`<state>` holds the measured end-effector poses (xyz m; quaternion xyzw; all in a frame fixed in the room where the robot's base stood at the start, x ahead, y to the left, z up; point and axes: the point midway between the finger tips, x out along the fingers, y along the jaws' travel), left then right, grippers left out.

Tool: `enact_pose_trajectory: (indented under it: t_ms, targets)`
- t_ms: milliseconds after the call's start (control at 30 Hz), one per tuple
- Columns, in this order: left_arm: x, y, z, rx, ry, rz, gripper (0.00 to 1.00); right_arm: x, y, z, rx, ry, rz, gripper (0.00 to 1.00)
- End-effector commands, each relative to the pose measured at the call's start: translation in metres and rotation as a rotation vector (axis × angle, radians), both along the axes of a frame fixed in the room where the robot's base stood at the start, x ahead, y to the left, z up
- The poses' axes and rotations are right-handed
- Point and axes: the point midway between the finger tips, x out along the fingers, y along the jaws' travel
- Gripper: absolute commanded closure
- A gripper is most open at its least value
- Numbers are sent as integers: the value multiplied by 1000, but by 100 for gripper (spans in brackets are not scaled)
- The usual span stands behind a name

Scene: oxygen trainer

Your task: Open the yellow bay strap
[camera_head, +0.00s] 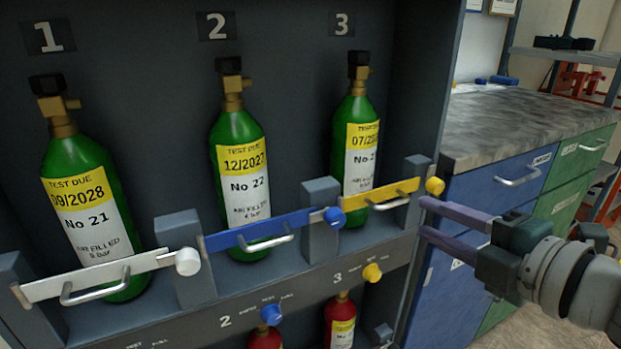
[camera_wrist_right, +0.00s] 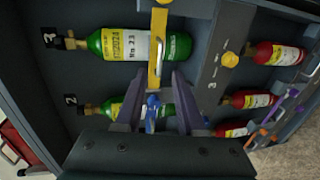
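The yellow strap (camera_head: 380,194) lies across the front of bay 3, over the green cylinder (camera_head: 360,140) there. It has a metal pull handle (camera_head: 388,203) and a yellow knob (camera_head: 434,186) at its right end. In the right wrist view the yellow strap (camera_wrist_right: 155,50) runs upright between and beyond my fingers. My right gripper (camera_head: 424,218) is open and empty. Its purple fingers point left toward the rack, just below the yellow knob in the head view; I see no contact. The right wrist view also shows the open gripper (camera_wrist_right: 158,76). My left gripper is not in view.
A blue strap (camera_head: 262,230) crosses bay 2 and a white strap (camera_head: 95,277) crosses bay 1, each before a green cylinder. Red cylinders (camera_head: 341,325) stand on the lower level, with another yellow knob (camera_head: 372,272) above. A counter (camera_head: 520,120) with drawers stands at the right.

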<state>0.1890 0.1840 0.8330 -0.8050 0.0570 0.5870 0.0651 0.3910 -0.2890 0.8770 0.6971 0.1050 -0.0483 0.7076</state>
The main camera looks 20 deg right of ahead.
Motion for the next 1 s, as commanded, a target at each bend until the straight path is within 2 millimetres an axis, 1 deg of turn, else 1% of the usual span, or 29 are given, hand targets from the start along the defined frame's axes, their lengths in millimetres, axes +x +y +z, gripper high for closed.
enact_pose_trajectory:
  t_ms: [33,100,300,500,767,1000]
  targets:
    - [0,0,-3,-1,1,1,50,11,0,-2,-1,-4,-1,62]
    - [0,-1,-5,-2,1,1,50,23,1,-5,0,-3,-2,62]
    - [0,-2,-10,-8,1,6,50,50,3,-11,1,-2,-2,62]
    - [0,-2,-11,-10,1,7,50,61,5,-14,2,0,-2,62]
    - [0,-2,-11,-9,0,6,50,62,5,-14,2,1,-1,62]
    - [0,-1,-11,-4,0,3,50,62,5,-14,2,1,-1,88]
